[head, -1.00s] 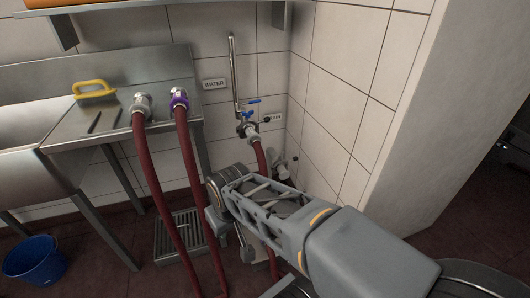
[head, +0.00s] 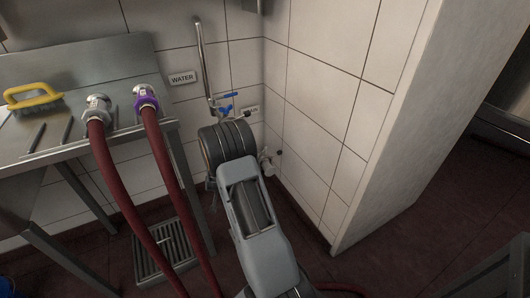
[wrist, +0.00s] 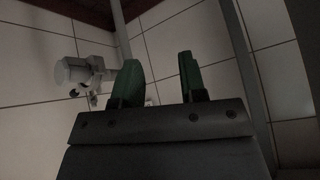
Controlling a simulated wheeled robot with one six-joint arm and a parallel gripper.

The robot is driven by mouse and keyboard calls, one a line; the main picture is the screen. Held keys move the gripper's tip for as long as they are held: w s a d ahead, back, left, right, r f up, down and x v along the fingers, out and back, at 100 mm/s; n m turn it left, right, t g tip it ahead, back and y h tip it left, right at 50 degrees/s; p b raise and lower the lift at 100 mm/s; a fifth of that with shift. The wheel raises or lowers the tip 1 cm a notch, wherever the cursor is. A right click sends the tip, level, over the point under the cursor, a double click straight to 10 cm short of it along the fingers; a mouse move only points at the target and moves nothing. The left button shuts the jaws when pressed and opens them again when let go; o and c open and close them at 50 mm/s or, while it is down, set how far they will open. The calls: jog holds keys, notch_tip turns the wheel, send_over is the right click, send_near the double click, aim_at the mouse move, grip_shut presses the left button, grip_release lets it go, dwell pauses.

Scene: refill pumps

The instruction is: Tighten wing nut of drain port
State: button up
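My gripper (wrist: 160,75) shows in the wrist view with two green fingers apart and nothing between them. A pale grey pipe fitting (wrist: 72,72) stands out from the tiled wall left of the fingers, apart from them. Small dark-edged parts hang at its side; I cannot tell whether they are the wing nut. In the head view a small grey fitting (head: 267,164) sits low on the wall, just right of my arm. The partly covered drain label (head: 253,111) is above it. My arm hides the gripper and part of the drain piping there.
A water pipe with blue-handled valves (head: 227,103) rises on the wall behind my arm. Two red hoses (head: 115,185) hang from the steel counter on the left, over a floor grate (head: 165,247). A wall corner (head: 375,130) bounds the right; red floor is open beyond it.

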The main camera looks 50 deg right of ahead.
jog(key=w+d+m+t+h, duration=0.25)
jog(key=d+h, duration=0.25)
jog(key=d, duration=0.4)
jog(key=m+g+h, duration=0.3)
jog(key=m+h, duration=0.1)
jog(key=h, duration=0.4)
send_near(265, 148)
jog(key=shift+g+h, duration=0.25)
jog(key=shift+h, duration=0.15)
jog(key=b+x, duration=0.1)
jog(key=x, duration=0.1)
jog(key=b+x, duration=0.2)
jog(key=x, duration=0.1)
jog(key=f+b+x, duration=0.1)
jog(key=b+x, duration=0.1)
jog(key=x, duration=0.1)
jog(key=shift+w+d, duration=0.1)
jog(key=shift+w, duration=0.1)
jog(key=shift+b+x, duration=0.3)
jog(key=shift+x, duration=0.45)
jog(key=shift+r, duration=0.1)
jog(key=shift+c, duration=0.2)
grip_shut()
